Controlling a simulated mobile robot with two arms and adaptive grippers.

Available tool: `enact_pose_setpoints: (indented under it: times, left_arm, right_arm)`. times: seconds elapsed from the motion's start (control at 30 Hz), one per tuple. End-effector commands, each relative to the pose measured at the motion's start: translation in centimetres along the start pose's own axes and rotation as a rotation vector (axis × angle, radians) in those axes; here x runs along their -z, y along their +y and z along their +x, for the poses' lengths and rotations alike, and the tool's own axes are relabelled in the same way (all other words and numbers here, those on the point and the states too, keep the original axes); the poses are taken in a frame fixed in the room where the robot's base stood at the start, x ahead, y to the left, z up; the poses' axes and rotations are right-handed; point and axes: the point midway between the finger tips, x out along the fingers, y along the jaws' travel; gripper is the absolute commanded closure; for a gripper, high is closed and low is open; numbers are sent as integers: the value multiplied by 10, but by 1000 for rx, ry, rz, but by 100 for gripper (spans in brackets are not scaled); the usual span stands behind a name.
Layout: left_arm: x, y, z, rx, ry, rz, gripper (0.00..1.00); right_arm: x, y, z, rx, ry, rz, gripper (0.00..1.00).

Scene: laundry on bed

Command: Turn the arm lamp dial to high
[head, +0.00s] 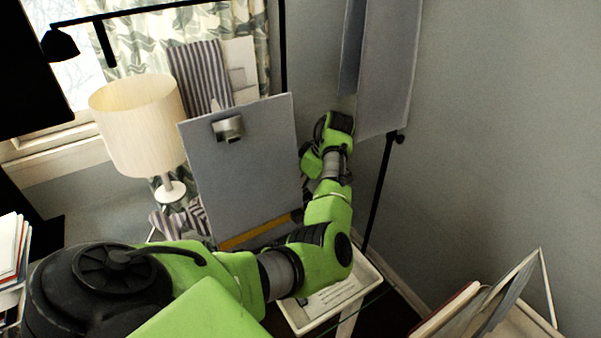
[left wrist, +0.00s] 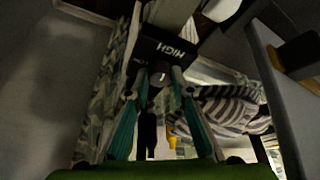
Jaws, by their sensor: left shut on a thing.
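The arm lamp (head: 62,42) is black, with a long thin arm across the top left of the head view. In the left wrist view, a black dial box (left wrist: 163,50) bears the word HIGH upside down. A small round dial (left wrist: 161,78) with a short pale mark sits just below that word in the picture. My left gripper (left wrist: 158,88) has its teal fingers on both sides of the dial, shut on it. In the head view its fingers are hidden behind the grey clipboard. My right gripper is in neither view.
The grey clipboard (head: 243,165) stands upright close to my left arm. A cream-shaded lamp (head: 138,125) is left of it. Striped cloth (head: 200,80) hangs behind. A grey panel (head: 385,70) and the wall (head: 500,120) bound the right. A white tray (head: 300,322) lies below.

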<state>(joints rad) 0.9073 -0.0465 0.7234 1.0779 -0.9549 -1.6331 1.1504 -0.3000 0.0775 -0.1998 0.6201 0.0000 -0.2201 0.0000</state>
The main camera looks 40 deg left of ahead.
Motion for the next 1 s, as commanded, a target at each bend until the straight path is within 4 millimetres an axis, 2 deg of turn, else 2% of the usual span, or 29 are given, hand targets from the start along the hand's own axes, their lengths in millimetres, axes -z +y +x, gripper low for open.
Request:
enact_pose_setpoints:
  times: [0.03, 0.13, 0.57, 0.6, 0.63, 0.67, 1.0]
  left_arm:
    - [3, -2, -6, -12, 2, 34, 100]
    - [3, -1, -5, -37, 1, 91, 100]
    - [1, 0, -1, -59, 2, 136, 100]
    - [1, 0, -1, -58, 2, 136, 73]
    - [1, 0, -1, -58, 2, 136, 65]
    - [1, 0, -1, -58, 2, 135, 62]
    - [0, 0, -2, -57, 1, 134, 62]
  right_arm:
    - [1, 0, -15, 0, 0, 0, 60]
    - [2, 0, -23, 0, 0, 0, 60]
    - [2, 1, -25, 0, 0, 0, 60]
    - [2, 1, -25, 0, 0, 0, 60]
    - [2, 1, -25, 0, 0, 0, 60]
    - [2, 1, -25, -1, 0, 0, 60]
    - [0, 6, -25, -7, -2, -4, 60]
